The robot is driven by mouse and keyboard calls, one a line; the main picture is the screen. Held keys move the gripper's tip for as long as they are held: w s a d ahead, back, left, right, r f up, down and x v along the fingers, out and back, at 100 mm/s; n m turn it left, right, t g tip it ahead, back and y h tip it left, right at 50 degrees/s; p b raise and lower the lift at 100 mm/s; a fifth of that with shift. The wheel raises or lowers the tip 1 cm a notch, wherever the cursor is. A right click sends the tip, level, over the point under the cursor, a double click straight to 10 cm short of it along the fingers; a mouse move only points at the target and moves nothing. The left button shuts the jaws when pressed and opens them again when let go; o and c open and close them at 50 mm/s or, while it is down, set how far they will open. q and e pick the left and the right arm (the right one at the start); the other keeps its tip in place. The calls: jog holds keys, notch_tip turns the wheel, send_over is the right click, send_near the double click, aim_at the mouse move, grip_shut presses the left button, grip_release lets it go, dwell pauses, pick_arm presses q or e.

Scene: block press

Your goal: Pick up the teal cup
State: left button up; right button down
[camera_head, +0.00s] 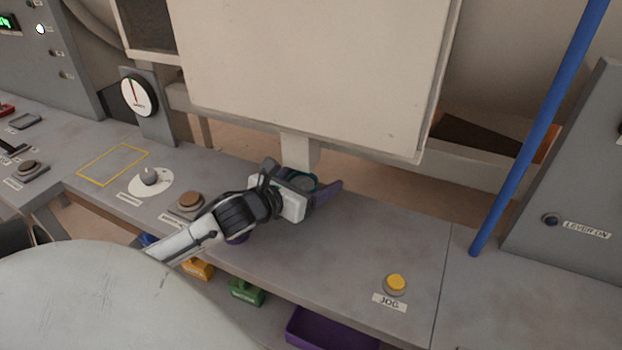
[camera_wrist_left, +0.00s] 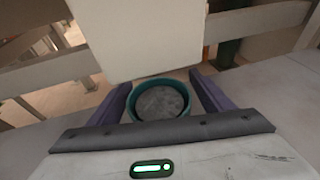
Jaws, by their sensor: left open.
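The teal cup (camera_wrist_left: 187,88) stands on the grey bench in the left wrist view, its round rim showing with a grey inside. It lies between the two purple fingers of my left gripper (camera_wrist_left: 165,98), which are open with a gap to either side of it. In the head view a bit of the teal cup's rim (camera_head: 303,176) shows beside the wrist, mostly hidden by my left gripper (camera_head: 312,190). My right gripper is in neither view.
A large pale press block (camera_head: 310,70) hangs just behind the cup. A yellow JOG button (camera_head: 396,283) and a blue pole (camera_head: 540,125) stand to the right. A brown knob (camera_head: 190,201) and a dial plate (camera_head: 150,181) lie left. A purple bin (camera_head: 330,330) is below the front edge.

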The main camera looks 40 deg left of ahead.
pick_arm(q)
jog(key=shift+s+r, duration=0.1)
jog(key=shift+s, duration=0.05)
jog(key=shift+c, duration=1.4)
jog(key=c, duration=0.7)
jog(key=shift+c, duration=0.9)
jog(key=shift+r, duration=0.1)
